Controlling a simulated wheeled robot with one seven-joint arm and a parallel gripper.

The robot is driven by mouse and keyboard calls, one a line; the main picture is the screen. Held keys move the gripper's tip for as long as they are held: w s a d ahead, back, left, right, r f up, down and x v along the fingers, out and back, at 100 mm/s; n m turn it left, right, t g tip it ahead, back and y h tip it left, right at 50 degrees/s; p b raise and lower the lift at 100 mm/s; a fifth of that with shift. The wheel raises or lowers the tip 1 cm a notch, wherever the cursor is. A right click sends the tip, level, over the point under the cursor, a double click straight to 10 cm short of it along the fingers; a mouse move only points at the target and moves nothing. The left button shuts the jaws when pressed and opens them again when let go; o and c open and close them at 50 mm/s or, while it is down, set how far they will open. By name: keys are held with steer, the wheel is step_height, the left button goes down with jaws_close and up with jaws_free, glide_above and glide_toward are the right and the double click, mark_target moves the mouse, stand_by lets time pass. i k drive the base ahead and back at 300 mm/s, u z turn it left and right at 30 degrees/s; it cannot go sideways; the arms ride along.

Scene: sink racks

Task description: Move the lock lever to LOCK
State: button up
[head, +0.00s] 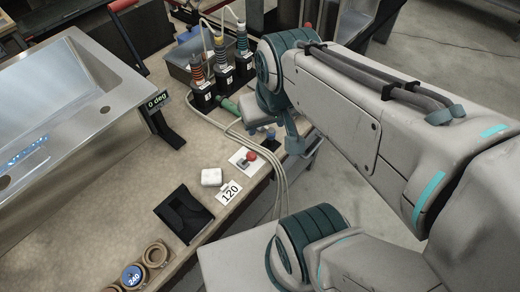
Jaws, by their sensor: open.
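A small lever with a red knob (250,155) stands on a white plate (237,163) near the front edge of the bench. It looks like the lock lever, but any LOCK lettering is too small to read, so I cannot tell its setting. My gripper (270,130) shows only in part, beyond and a little right of the red knob, below my arm's teal joint. It is open, and I see nothing held. My arm hides much of it, and its fingertips are not clear. I cannot tell whether it touches anything.
A steel sink (75,95) with a "0 deg" tag fills the left. Several ribbed insulators (220,58) stand at the back by a green handle (229,104). Cables run past the lever. A white block (211,177), "120" card (229,192) and black holder (184,213) lie in front.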

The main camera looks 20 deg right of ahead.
mark_target(251, 157)
steer(key=k, duration=1.05)
steer(key=u, duration=0.35)
steer(key=i, duration=0.65)
steer(key=z, duration=0.05)
